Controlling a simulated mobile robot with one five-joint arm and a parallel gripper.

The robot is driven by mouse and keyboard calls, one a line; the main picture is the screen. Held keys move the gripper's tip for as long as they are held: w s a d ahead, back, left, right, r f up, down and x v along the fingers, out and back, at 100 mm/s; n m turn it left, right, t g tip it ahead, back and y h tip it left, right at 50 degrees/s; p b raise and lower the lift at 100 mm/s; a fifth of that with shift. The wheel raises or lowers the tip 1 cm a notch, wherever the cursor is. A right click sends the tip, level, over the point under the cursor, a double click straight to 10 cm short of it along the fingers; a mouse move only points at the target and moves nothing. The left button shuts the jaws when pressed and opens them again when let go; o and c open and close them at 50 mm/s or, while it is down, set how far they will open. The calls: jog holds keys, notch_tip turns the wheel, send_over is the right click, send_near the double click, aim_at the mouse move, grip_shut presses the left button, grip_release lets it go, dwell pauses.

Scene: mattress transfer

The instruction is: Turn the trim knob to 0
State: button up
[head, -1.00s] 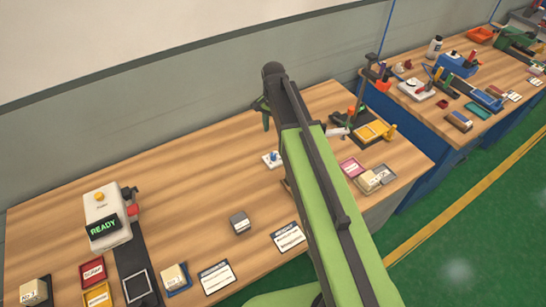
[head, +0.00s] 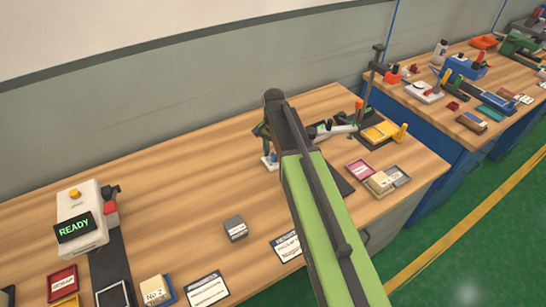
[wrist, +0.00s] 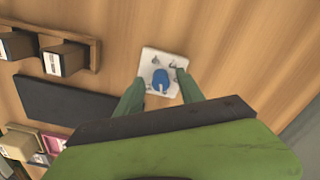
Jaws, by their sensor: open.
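The trim knob (wrist: 161,80) is blue with a pale pointer mark and sits on a small white plate (wrist: 153,58) on the bench. In the wrist view my gripper (wrist: 160,92) is open, with one green finger on each side of the knob's near end. I cannot tell whether the fingers touch it. In the head view the white plate (head: 267,163) shows beside my gripper (head: 268,145), and my arm hides part of it. The marks on the plate are too small to read.
A dark mat (wrist: 70,105) and a wooden rack (wrist: 88,48) lie left of the plate in the wrist view. In the head view a grey block (head: 235,229) and a white READY box (head: 82,215) stand to the left. The bench behind the plate is clear.

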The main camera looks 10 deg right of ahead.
grip_shut()
jog(key=shift+a, duration=0.15)
dwell(0.4)
jog(key=shift+d+n, duration=0.25)
jog(key=shift+n, duration=0.35)
